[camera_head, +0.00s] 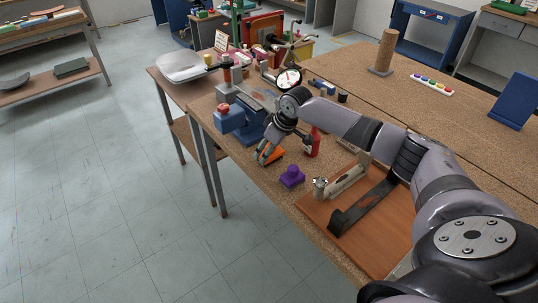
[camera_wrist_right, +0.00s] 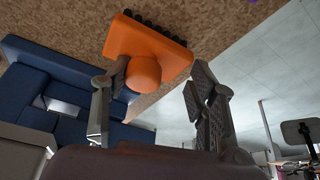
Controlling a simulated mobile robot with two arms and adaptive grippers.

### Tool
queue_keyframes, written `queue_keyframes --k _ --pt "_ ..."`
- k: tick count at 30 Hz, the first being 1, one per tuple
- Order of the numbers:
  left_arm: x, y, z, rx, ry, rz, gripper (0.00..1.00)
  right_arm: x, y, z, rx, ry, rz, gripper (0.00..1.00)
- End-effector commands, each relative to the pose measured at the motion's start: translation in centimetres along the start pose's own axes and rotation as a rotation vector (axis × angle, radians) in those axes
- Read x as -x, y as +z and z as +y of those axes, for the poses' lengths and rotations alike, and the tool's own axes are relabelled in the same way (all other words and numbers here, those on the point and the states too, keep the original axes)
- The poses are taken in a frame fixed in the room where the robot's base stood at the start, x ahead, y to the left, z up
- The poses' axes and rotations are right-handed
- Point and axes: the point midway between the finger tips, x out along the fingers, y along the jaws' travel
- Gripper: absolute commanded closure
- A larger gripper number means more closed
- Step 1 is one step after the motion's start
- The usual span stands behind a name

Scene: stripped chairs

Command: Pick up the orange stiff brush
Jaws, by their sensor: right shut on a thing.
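The orange stiff brush (camera_head: 275,156) is at the near edge of the cork-topped workbench, just below the blue vise, partly covered by my right gripper (camera_head: 264,151). In the right wrist view the brush (camera_wrist_right: 150,45) shows an orange block with dark bristles along its far edge and a round knob toward me. The fingers of my right gripper (camera_wrist_right: 155,95) are on either side of the knob, and the left finger overlaps it. The gripper is shut on the brush. Whether the brush is clear of the bench is hard to tell. My left gripper is out of view.
A blue vise (camera_head: 231,121) stands left of the brush. A red bottle (camera_head: 312,144), a purple object (camera_head: 291,177) and a wooden board (camera_head: 381,224) with a dark strap-like piece lie to the right. Bare floor (camera_head: 120,190) lies beyond the near bench edge.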

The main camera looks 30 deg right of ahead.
Motion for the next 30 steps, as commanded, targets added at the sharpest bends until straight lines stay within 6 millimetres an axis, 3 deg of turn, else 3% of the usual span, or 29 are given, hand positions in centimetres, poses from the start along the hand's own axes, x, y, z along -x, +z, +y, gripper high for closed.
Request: queue_keyframes --k 1,5,11,30 --pt "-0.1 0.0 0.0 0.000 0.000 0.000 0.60 -0.5 0.8 0.3 -0.002 0.007 -0.018 0.77" --pt "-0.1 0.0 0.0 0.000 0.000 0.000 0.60 -0.3 0.7 0.3 -0.002 0.008 -0.019 0.77" --pt "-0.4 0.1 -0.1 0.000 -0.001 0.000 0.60 1.5 -0.2 0.3 0.000 0.007 -0.012 0.77" --pt "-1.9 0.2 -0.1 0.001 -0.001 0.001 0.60 14.3 -6.0 0.1 0.000 0.003 0.000 0.77"
